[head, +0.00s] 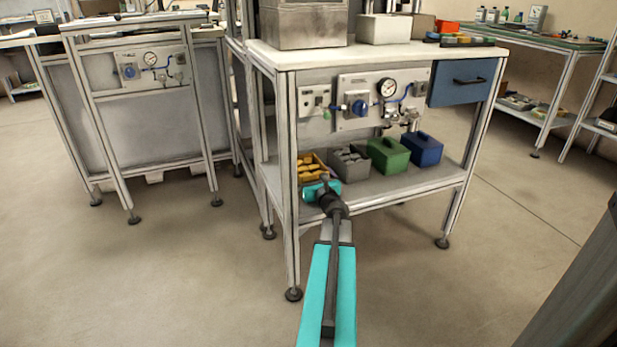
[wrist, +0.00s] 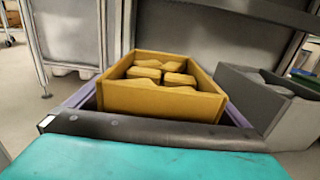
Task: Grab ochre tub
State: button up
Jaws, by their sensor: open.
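The ochre tub (head: 312,170) stands at the left end of the lower shelf of the workbench. In the wrist view the tub (wrist: 160,99) is open-topped and holds several ochre pieces. My gripper (head: 315,180) is at the front of the tub, low over the shelf. In the wrist view my gripper (wrist: 165,100) is open, with a purple finger showing along the left and right sides of the tub. The dark gripper body lies across the tub's near side and hides its lower front. The fingertips are hidden, and I cannot tell if the fingers touch the tub.
A grey tub (head: 348,164) with grey pieces stands just right of the ochre tub. A green box (head: 389,156) and a blue box (head: 422,149) follow along the shelf (head: 400,185). Bench legs and the gauge panel (head: 350,107) bound the space.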

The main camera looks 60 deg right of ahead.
jog(key=c, duration=1.2)
jog(key=shift+r+p, duration=2.5)
jog(key=shift+r, duration=2.55)
